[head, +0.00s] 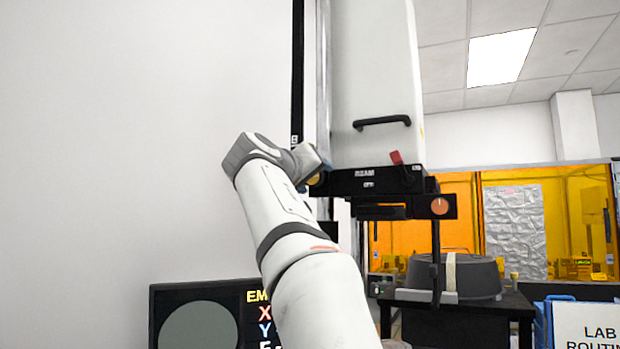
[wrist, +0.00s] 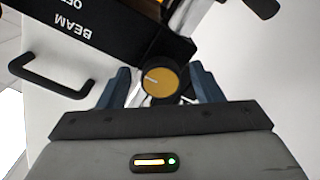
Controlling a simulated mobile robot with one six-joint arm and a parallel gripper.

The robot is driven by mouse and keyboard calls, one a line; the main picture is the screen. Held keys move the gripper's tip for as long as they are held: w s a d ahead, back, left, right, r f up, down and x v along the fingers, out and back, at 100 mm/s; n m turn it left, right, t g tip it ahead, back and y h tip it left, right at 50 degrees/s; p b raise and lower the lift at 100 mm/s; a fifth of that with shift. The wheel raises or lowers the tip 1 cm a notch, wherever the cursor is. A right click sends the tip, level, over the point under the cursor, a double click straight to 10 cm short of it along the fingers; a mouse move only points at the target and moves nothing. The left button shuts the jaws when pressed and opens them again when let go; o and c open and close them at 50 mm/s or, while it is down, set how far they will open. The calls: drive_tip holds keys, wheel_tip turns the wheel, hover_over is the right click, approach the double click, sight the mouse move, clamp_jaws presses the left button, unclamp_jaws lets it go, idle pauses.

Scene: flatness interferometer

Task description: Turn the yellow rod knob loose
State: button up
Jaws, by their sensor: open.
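The yellow rod knob (wrist: 158,84) is a round yellow cap with a pale pointer line and a dark rim. In the wrist view it sits between the two blue-grey fingers of my gripper (wrist: 160,73). The fingers are open, with a visible gap on each side of the knob. In the head view my gripper (head: 318,168) is at the left side of the black beam housing (head: 360,181), and a small piece of the yellow knob (head: 315,180) shows below it. Most of the knob is hidden there by my arm.
A black handle (head: 382,123) is on the white column (head: 375,60) above the housing; it also shows in the wrist view (wrist: 48,78). A dark display (head: 160,310) stands lower left.

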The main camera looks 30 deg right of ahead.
drive_tip(key=b+v, duration=0.1)
drive_tip(key=v, duration=0.6)
drive_tip(key=shift+s+a+b, duration=0.25)
drive_tip(key=shift+a+b, duration=0.05)
drive_tip(key=s+a+f+n+g+y+p, duration=0.1)
drive_tip(key=f+n+y+p, duration=0.15)
drive_tip(key=f, duration=0.65)
drive_tip(key=a+f+n+g+y+p, duration=0.1)
drive_tip(key=f+y, duration=0.2)
drive_tip(key=f, duration=0.6)
drive_tip(key=s+a+f+n+g+y+p, duration=0.1)
drive_tip(key=a+f+y, duration=0.15)
drive_tip(key=f, duration=0.55)
drive_tip(key=s+a+f+g+y+p, duration=0.1)
drive_tip(key=s+a+f+g+y, duration=0.1)
drive_tip(key=s+f, duration=0.7)
drive_tip(key=s+a+f+m+g+y+p, duration=0.1)
drive_tip(key=s+a+f+g+y+p, duration=0.1)
drive_tip(key=s+f, duration=0.8)
wheel_tip(320, 180, down, 7)
drive_tip(key=shift+s+a+r+g+y, duration=0.15)
drive_tip(key=shift+a+g+y, duration=0.55)
drive_tip(key=shift+a+y, duration=0.4)
